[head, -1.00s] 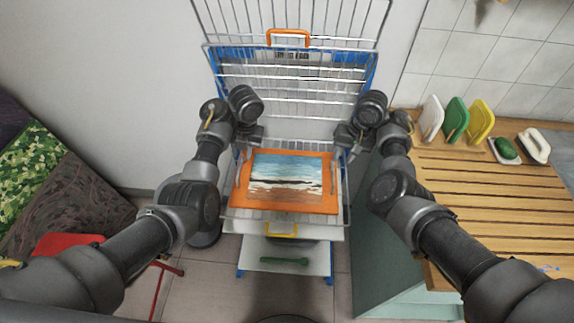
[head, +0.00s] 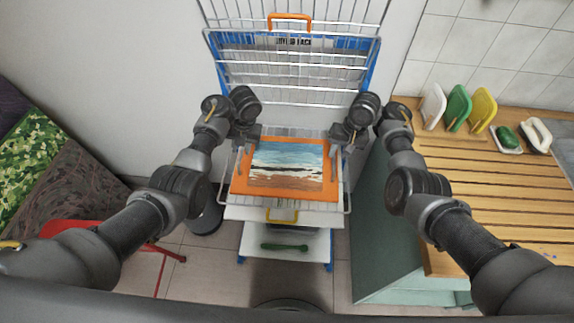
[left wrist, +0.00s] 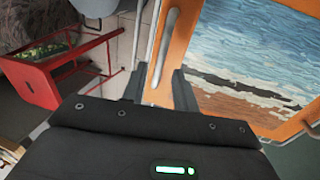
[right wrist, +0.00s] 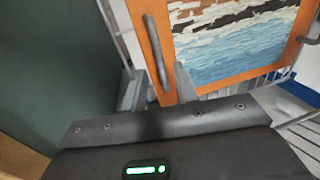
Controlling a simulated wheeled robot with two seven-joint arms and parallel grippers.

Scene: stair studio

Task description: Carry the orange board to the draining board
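The orange board (head: 285,195) lies on the wire rack, with a painted sea and beach picture on it and a grey handle along each side edge. My left gripper (head: 243,147) is at its left side; in the left wrist view the left handle (left wrist: 168,45) passes between the open fingers. My right gripper (head: 341,147) is at its right side; in the right wrist view the right handle (right wrist: 154,45) lies between the open fingers. Neither gripper visibly grips a handle. The slatted wooden draining board (head: 490,218) is on the right.
The blue rack's wire back (head: 290,85) rises behind the board. A red stool (head: 95,235) stands at the left.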

